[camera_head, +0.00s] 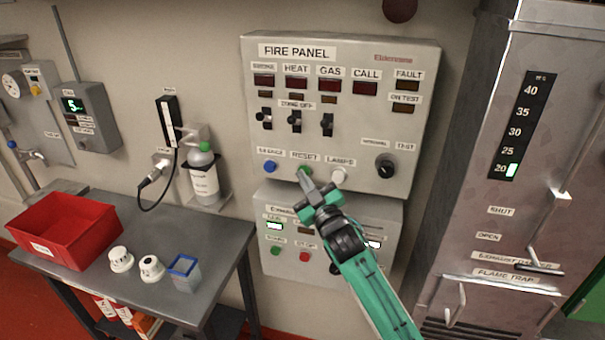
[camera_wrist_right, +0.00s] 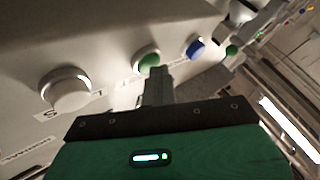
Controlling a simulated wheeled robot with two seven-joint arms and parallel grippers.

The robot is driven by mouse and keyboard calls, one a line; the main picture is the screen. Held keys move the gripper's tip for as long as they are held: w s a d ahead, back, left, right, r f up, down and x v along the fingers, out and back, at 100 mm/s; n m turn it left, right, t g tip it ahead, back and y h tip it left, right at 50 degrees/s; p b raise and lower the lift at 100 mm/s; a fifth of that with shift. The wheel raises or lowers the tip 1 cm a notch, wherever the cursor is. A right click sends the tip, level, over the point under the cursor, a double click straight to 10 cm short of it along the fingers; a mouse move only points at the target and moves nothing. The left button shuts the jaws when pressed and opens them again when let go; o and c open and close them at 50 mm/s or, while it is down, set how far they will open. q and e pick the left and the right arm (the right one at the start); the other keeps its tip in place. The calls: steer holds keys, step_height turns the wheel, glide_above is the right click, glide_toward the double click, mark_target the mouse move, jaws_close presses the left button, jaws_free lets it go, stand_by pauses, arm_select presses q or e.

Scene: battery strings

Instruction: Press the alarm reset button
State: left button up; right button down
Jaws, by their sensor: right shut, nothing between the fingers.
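The fire panel (camera_head: 343,130) is a grey box on the wall. Its green button (camera_head: 304,171), under the RESET label, sits between a blue button (camera_head: 270,167) and a white button (camera_head: 339,175). My right gripper (camera_head: 306,178) is shut and empty, with its tips at or very near the green button; I cannot tell whether they touch. In the right wrist view the closed fingers (camera_wrist_right: 158,84) point at the green button (camera_wrist_right: 149,61), with the blue button (camera_wrist_right: 195,47) and white button (camera_wrist_right: 66,90) on either side. My left gripper is not in view.
A smaller control box (camera_head: 290,255) is mounted below the panel, behind my right arm. A metal table (camera_head: 205,235) at left holds a red bin (camera_head: 62,230), two white detectors and a small blue-rimmed cup (camera_head: 184,270). A tall metal cabinet (camera_head: 530,170) stands at right.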

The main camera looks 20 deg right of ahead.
steer(key=shift+s, duration=0.1)
steer(key=shift+s+a, duration=0.55)
steer(key=shift+s, duration=0.25)
steer(key=shift+f, duration=0.1)
steer(key=s+a, duration=0.1)
steer(key=s, duration=0.1)
steer(key=s+a+p, duration=0.1)
steer(key=s+a, duration=0.1)
steer(key=shift+d, duration=0.1)
stand_by(0.6)
